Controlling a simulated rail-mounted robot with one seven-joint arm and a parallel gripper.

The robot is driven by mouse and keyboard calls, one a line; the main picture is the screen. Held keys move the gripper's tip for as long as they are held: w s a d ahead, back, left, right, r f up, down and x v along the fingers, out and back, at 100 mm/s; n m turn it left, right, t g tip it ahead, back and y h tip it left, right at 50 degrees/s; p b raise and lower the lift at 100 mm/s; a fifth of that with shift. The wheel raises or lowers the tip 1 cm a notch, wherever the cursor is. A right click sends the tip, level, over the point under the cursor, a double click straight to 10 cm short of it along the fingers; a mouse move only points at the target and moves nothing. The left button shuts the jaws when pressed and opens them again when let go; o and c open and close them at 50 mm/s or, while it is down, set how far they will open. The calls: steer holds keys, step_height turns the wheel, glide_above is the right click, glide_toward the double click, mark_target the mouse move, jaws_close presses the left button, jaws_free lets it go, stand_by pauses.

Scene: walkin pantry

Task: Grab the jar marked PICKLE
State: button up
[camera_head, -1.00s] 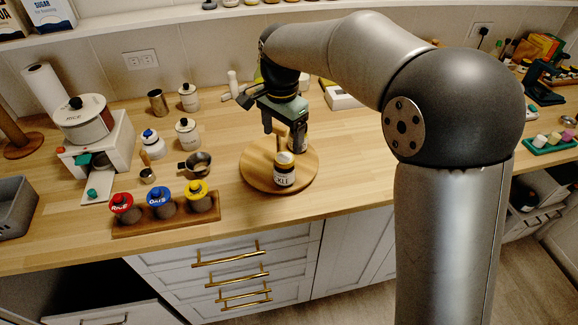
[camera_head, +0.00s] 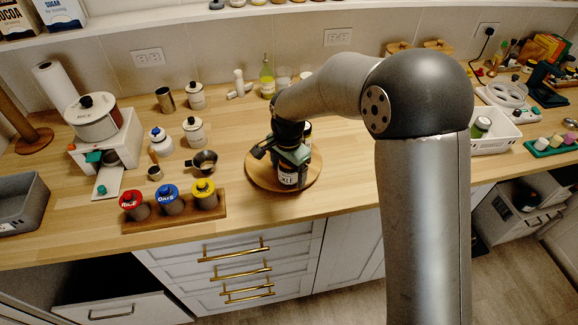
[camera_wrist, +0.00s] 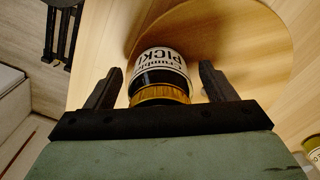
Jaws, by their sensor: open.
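The jar marked PICKLE (camera_wrist: 162,68) is dark with a white label and a gold lid. In the wrist view it sits between the two fingers of my gripper (camera_wrist: 160,88), with a gap visible on the finger sides. In the head view the jar (camera_head: 289,177) stands on the front part of a round wooden board (camera_head: 257,176). My gripper (camera_head: 289,160) is over its top, pointing down, and hides its lid. The fingers are open.
Another jar (camera_head: 307,133) stands behind my gripper on the board, mostly hidden. A wooden rack with red, blue and yellow lidded jars (camera_head: 169,199) lies to the left. The counter in front of the board is narrow.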

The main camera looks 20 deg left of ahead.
steer(key=c, duration=1.2)
steer(key=shift+c, duration=0.3)
steer(key=shift+r, duration=0.15)
